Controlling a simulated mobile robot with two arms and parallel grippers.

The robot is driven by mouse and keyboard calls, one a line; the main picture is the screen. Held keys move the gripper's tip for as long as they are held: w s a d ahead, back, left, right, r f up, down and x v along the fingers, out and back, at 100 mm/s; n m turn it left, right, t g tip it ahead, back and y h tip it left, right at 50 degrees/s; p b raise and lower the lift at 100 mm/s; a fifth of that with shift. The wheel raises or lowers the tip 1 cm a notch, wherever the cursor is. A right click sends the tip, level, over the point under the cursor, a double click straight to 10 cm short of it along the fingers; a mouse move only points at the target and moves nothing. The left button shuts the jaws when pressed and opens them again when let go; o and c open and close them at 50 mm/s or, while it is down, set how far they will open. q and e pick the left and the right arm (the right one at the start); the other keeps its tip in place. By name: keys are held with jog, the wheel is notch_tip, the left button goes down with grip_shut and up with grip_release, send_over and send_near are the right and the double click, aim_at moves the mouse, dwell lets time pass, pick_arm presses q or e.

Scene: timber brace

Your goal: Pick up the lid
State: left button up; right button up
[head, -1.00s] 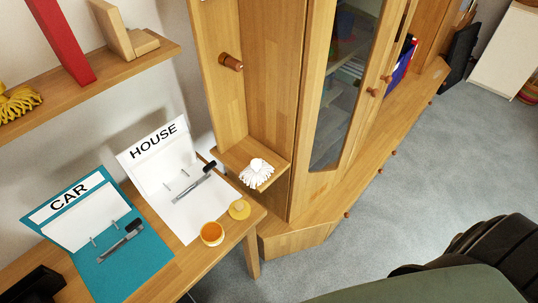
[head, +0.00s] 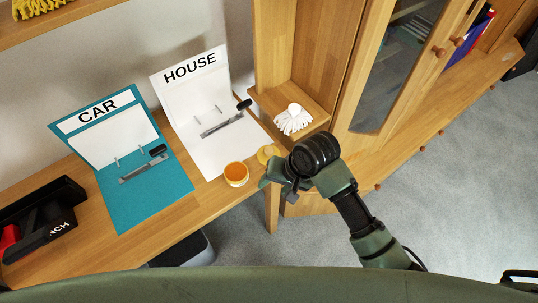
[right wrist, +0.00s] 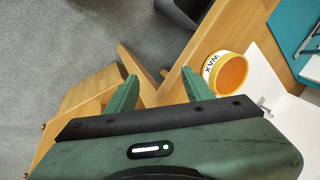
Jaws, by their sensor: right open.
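The round yellow lid (head: 267,153) lies on the table near its right front corner, in the head view. It is just right of the open wax jar (head: 236,174), which shows orange inside; the jar also shows in the right wrist view (right wrist: 226,73). My right gripper (head: 271,175) is beside the lid, its body partly over that corner. In the right wrist view its two fingers (right wrist: 160,88) are apart with nothing seen held between them. I cannot make out the lid there. My left gripper is not in view.
A white HOUSE binder (head: 205,128) and a teal CAR binder (head: 150,195) lie open on the wooden table (head: 195,222). A black box (head: 40,222) stands at the left.

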aim_at(270, 149)
jog(key=w+a+r, duration=0.1)
jog(key=w+a+r+m, duration=0.1)
jog(key=w+r, duration=0.1)
jog(key=w+a+r+m+h, duration=0.1)
jog(key=w, duration=0.1)
jog(key=shift+w+r+g, duration=0.2)
jog(key=shift+r+g, duration=0.1)
jog(key=shift+g, duration=0.1)
jog(key=w+r+m, duration=0.1)
jog(key=w, duration=0.1)
jog(key=w+d+r+m+h, duration=0.1)
jog(key=w+r+m+h, duration=0.1)
jog(key=w+r, duration=0.1)
jog(key=shift+w+d+m, duration=0.25)
jog(key=shift+w+m, duration=0.05)
jog(key=shift+w, duration=0.05)
jog(key=shift+w+d, duration=0.1)
jog(key=shift+f, duration=0.4)
notch_tip(270, 149, down, 6)
jog(key=shift+w+f, duration=0.15)
jog(key=shift+f, duration=0.1)
grip_shut()
